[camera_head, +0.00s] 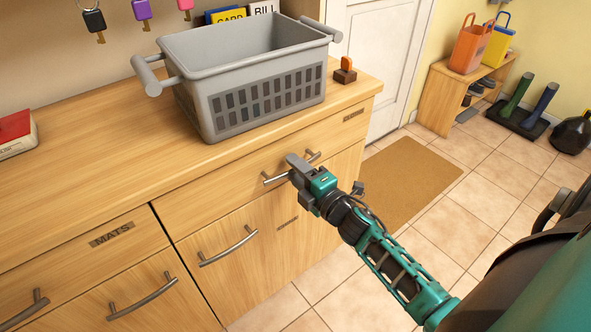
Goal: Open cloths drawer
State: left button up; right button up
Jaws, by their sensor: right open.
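The cloths drawer (230,185) is the wide top drawer on the right of the wooden cabinet. A small label (354,115), too blurred to read surely, sits near its upper right corner. The drawer front looks flush with the cabinet. Its metal bar handle (274,179) is partly hidden by my right gripper. My right gripper (291,163) is open, with its fingers at the handle; I cannot tell whether they touch it. My left gripper does not show.
A grey basket (265,104) stands on the countertop (90,150) above the drawer, beside a small block with an orange part (345,70). Lower doors have bar handles (228,246). A MATS drawer (80,245) is at left. A brown doormat (410,180) lies on the tiled floor.

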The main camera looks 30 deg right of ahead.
jog(key=shift+w, duration=0.25)
grip_shut()
dwell(0.5)
